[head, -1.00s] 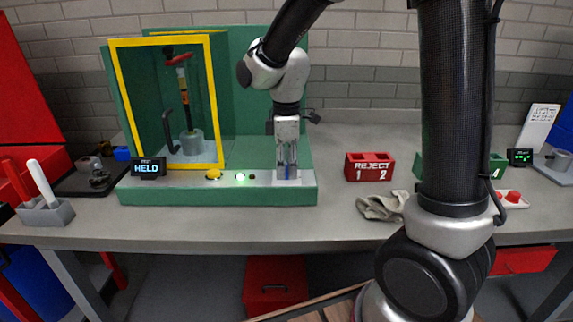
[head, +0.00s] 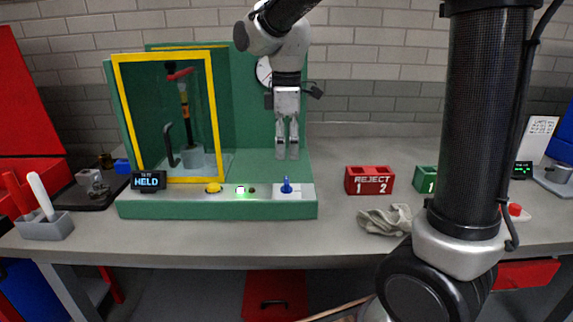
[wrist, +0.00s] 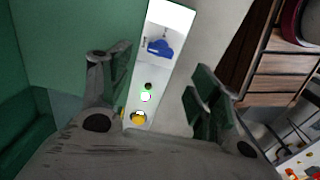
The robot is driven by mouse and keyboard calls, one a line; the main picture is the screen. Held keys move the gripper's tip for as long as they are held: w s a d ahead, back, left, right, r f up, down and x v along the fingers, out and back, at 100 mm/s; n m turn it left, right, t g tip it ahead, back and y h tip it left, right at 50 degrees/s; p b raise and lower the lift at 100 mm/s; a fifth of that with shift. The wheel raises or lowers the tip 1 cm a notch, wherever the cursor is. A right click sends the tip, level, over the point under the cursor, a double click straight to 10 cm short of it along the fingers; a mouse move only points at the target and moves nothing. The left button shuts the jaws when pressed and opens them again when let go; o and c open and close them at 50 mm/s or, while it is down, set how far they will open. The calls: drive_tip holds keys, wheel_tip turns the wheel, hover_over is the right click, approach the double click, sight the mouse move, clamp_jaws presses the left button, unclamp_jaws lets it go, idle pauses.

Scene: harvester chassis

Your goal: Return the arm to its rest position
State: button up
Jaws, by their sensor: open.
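My gripper (head: 287,150) hangs pointing down in front of the green back panel, above the green test stand (head: 220,210). Its jaws are apart and empty; in the wrist view the two fingers (wrist: 160,90) stand wide with the stand's control strip showing between them. Below the gripper, a blue knob (head: 287,186) sits on a white plate at the strip's right end. The blue knob also shows in the wrist view (wrist: 160,47), clear of the fingers. My arm bends high over the bench.
A yellow-framed guard door (head: 217,120) stands at the left of the stand, beside a display reading HELD (head: 148,181). A yellow button (head: 213,188) and a lit green lamp (head: 240,189) are on the strip. A red REJECT block (head: 369,181) and a grey cloth (head: 386,220) lie to the right.

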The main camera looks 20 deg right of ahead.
wheel_tip(320, 180, up, 2)
drive_tip(key=shift+r, duration=0.25)
drive_tip(key=s+d+m+t, duration=0.4)
drive_tip(key=s+d+m, duration=1)
drive_tip(key=s, duration=0.5)
drive_tip(key=shift+s+d+f+m, duration=0.2)
drive_tip(key=shift+d+m, duration=0.1)
drive_tip(key=shift+d, duration=0.1)
